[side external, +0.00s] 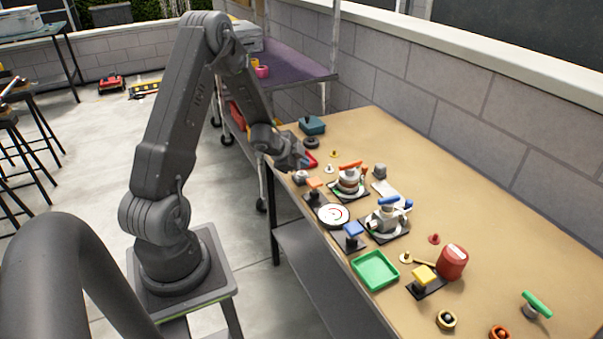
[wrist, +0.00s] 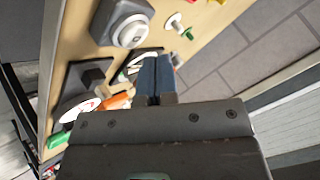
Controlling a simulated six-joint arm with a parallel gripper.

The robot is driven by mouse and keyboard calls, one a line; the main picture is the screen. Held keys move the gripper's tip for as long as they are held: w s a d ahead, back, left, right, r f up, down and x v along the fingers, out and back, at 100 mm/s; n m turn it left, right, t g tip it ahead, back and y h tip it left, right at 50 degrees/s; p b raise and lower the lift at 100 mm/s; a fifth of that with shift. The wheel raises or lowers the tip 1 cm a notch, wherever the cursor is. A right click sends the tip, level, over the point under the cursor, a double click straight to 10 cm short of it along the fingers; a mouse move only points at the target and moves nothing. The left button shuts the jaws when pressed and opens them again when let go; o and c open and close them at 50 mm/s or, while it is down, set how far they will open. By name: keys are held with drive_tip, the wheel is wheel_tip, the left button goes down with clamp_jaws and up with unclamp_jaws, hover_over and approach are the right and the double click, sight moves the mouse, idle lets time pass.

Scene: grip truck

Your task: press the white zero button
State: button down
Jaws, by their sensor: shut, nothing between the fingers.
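The white round button (wrist: 132,31) sits in a pale housing on a dark base, at the upper left of the wrist view. My gripper (wrist: 156,64) shows there with its two blue-grey fingers together and nothing between them. In the picture, the fingertips are just below and right of the button; I cannot tell the height between them. In the side view my gripper (side external: 301,164) is low over the far left part of the bench. A small pale part (side external: 300,177) shows just under it, which may be the button, mostly hidden.
The bench (side external: 480,210) holds a white dial (side external: 333,215), an orange-topped block (side external: 316,184), a blue-topped block (side external: 353,230), a valve with a blue handle (side external: 388,215), a green tray (side external: 375,269) and a red can (side external: 453,262). A block wall runs behind. The bench's right back is clear.

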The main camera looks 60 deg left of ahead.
sight(302, 174)
drive_tip(key=shift+r, duration=2.45)
drive_tip(key=s+d+r+n+y, duration=0.1)
drive_tip(key=d+r+n+y, duration=0.1)
drive_tip(key=d+r, duration=0.45)
drive_tip(key=d+r+n+y, duration=0.2)
drive_tip(key=d+r+n, duration=0.15)
drive_tip(key=r, duration=0.55)
drive_tip(key=s+d+r+n+g+h, duration=0.1)
drive_tip(key=s+d+r+h, duration=0.1)
drive_tip(key=s+d, duration=0.7)
drive_tip(key=s+d+r+n+g+h, duration=0.1)
drive_tip(key=s+d+r+g+h, duration=0.1)
drive_tip(key=s+d, duration=0.7)
drive_tip(key=shift+d+g+h, duration=0.3)
drive_tip(key=shift+d+h, duration=0.2)
drive_tip(key=shift+d, duration=0.45)
